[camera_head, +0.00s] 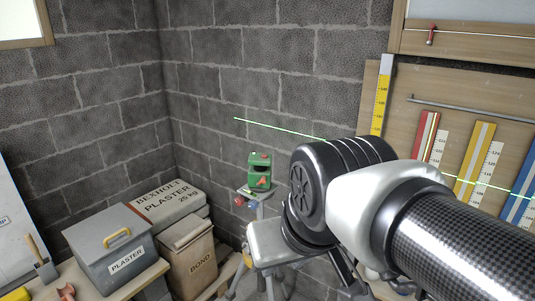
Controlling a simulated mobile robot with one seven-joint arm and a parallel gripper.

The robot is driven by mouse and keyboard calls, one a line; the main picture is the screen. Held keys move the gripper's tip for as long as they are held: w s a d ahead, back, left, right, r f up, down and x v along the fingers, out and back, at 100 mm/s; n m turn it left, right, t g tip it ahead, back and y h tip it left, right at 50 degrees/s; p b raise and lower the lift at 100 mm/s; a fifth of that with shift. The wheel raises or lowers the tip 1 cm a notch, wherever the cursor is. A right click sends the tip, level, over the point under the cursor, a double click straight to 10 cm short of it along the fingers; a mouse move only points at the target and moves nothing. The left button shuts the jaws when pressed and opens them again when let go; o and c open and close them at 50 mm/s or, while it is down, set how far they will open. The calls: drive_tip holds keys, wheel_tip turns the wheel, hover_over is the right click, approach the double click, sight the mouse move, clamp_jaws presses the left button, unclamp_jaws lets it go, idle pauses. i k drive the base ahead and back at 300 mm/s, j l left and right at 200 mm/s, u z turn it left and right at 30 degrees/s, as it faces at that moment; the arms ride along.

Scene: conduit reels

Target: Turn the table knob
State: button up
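A green laser level (260,170) stands upright on a small grey tripod table (258,193) near the corner of the room. A red knob (239,201) sticks out at the left, just below the table's edge. A smaller blue part shows beside it. Which of these is the table knob is hard to tell at this size. My arm comes in from the right, and its black joint lies to the right of the laser level, nearer the camera. My gripper cannot be made out; the arm's end is hidden behind or below its own links. I see no contact with the knob.
A grey plaster box (110,250), a bond sack (190,255) and a plaster sack (165,205) stand at lower left. Block walls close the corner. A wooden board (450,80) with coloured rulers is at right. A green laser line crosses wall and board.

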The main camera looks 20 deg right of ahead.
sight(253, 205)
drive_tip(key=z, duration=1.65)
drive_tip(key=j+z, duration=0.3)
drive_tip(key=k+j+z, duration=0.15)
drive_tip(key=j+z, duration=0.2)
drive_tip(key=j+u, duration=0.1)
drive_tip(key=j, duration=0.15)
drive_tip(key=u, duration=1.45)
drive_tip(key=i+u, duration=0.15)
drive_tip(key=k+l, duration=0.05)
